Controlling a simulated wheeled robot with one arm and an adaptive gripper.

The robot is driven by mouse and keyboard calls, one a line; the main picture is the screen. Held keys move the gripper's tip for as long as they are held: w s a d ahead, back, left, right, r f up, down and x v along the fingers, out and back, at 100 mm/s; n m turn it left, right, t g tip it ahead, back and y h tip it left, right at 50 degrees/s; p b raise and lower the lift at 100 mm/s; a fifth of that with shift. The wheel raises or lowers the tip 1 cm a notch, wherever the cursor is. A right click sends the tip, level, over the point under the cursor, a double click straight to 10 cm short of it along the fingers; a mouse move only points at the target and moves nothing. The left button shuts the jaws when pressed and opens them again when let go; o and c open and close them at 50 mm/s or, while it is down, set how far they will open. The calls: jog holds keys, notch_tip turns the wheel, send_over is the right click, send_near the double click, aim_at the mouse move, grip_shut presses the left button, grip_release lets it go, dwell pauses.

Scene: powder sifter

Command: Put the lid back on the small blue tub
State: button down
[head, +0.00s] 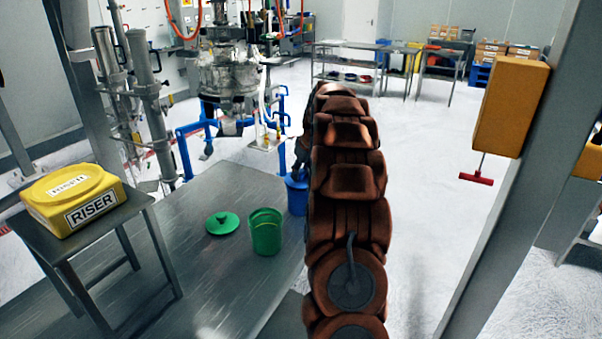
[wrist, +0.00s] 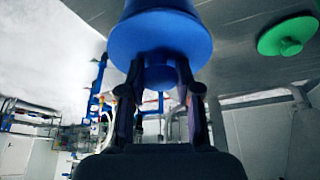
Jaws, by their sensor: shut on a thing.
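The small blue tub (head: 297,200) stands at the far right edge of the metal platform, partly hidden behind my arm. In the wrist view the round blue lid (wrist: 160,38) fills the top centre, with its knob between the fingers of my gripper (wrist: 160,82). My gripper is shut on that knob. A bit of blue tub body (wrist: 158,5) shows just beyond the lid, lined up with it. Whether the lid touches or is seated on the rim cannot be told. In the head view my gripper is mostly hidden behind my arm.
An open green tub (head: 266,232) stands left of the blue tub, and its green lid (head: 222,223) lies on the platform (head: 190,275). A yellow riser box (head: 72,200) sits on a side table at left. A steel sifter (head: 228,75) stands behind.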

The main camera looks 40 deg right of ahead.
dwell(0.4)
jog(key=c, duration=0.7)
grip_release()
jog(key=o, duration=0.5)
jog(key=shift+c, duration=0.2)
jog(key=shift+r, duration=0.1)
jog(key=shift+r+p, duration=0.55)
jog(key=shift+r, duration=2.8)
grip_shut()
